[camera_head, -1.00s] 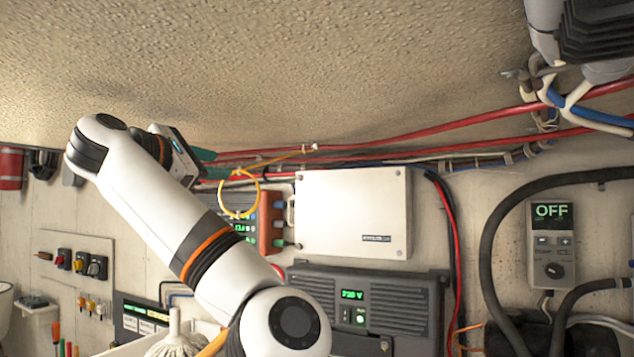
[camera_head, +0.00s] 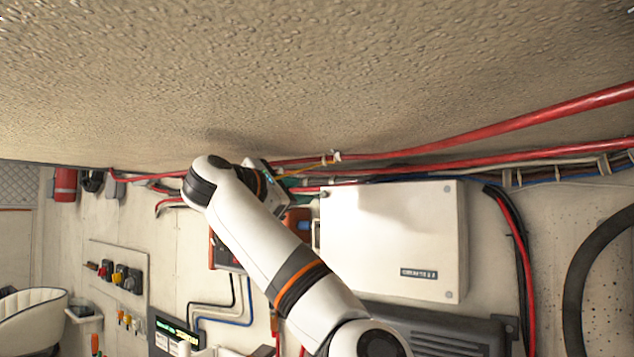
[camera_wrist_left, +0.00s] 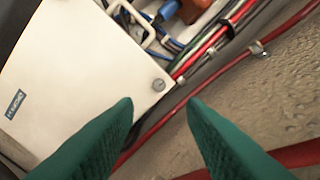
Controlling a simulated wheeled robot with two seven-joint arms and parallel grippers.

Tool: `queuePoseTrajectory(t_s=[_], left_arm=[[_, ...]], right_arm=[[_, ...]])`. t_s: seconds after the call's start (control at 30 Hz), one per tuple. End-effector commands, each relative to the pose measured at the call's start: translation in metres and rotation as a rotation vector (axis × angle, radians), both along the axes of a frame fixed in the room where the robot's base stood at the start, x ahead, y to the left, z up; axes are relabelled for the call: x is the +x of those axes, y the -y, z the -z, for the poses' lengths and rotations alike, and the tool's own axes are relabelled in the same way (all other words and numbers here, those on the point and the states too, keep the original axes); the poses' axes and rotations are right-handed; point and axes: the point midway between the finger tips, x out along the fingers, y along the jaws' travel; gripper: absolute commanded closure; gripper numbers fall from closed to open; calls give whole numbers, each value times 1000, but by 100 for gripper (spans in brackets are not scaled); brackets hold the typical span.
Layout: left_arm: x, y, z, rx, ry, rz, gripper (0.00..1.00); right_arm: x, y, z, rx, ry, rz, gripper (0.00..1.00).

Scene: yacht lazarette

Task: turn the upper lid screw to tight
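A white box with a flat lid (camera_head: 395,250) is mounted on the wall, right of centre in the head view. Its upper left lid screw (camera_head: 325,194) is small there. The wrist view shows a round grey screw (camera_wrist_left: 158,85) near a lid corner. My left gripper (camera_head: 298,187) is close to the upper left corner of the box, partly hidden behind my own arm. In the wrist view its two green fingers (camera_wrist_left: 160,104) are apart, with nothing between the tips. The screw lies beyond the gap, and no contact shows. The screw's slot direction is too small to tell. My right gripper is out of view.
Red cables (camera_head: 480,132) run along the wall above the box, close to my gripper. An orange device (camera_head: 297,218) is left of the box, partly hidden by my arm. A dark grey unit (camera_head: 445,328) sits below. Switches (camera_head: 120,277) are at far left.

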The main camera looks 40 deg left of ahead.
Motion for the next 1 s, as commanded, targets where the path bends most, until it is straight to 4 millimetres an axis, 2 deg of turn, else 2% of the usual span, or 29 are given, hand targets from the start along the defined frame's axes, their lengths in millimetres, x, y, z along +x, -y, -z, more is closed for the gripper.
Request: queuePoseTrajectory(t_s=[0.03,0.1,0.33,0.5,0.77,1.0], left_arm=[[12,-1,-6,-1,-5,4,62],[26,-2,-5,0,-6,2,62],[58,-6,-3,0,-3,1,62],[67,-7,-1,1,-1,1,62],[68,-7,0,1,-1,1,62],[68,-7,0,1,-1,1,100]], right_arm=[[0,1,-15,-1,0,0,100],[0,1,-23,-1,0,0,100],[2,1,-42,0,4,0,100],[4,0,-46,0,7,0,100],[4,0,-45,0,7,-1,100],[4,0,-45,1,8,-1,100]])
